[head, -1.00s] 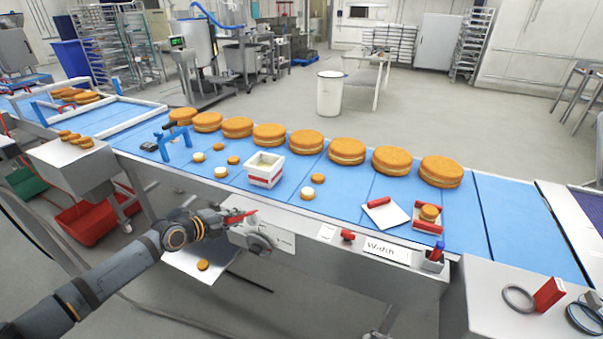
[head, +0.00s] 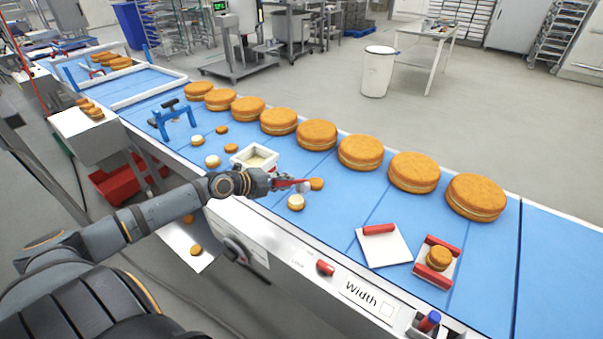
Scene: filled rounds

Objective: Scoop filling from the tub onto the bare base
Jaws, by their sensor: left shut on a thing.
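My left gripper (head: 271,183) is shut on a red-handled scoop (head: 288,183) above the near side of the blue belt. The scoop's pale end points right, close to a bare orange-brown base (head: 317,184); I cannot tell whether they touch or what the scoop carries. The white tub (head: 240,158) of cream filling (head: 259,161) stands just behind the gripper, its lower front hidden by it. A white-topped round (head: 296,202) lies in front of the scoop. Other white-topped rounds (head: 212,161) and bare bases (head: 231,147) lie left of the tub. My right gripper is out of view.
A row of large filled cakes (head: 317,134) lines the belt's far side. A blue stand (head: 174,119) is at the left. A white board with a red handle (head: 386,249) and a red-edged holder with a small round (head: 440,258) lie at the right.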

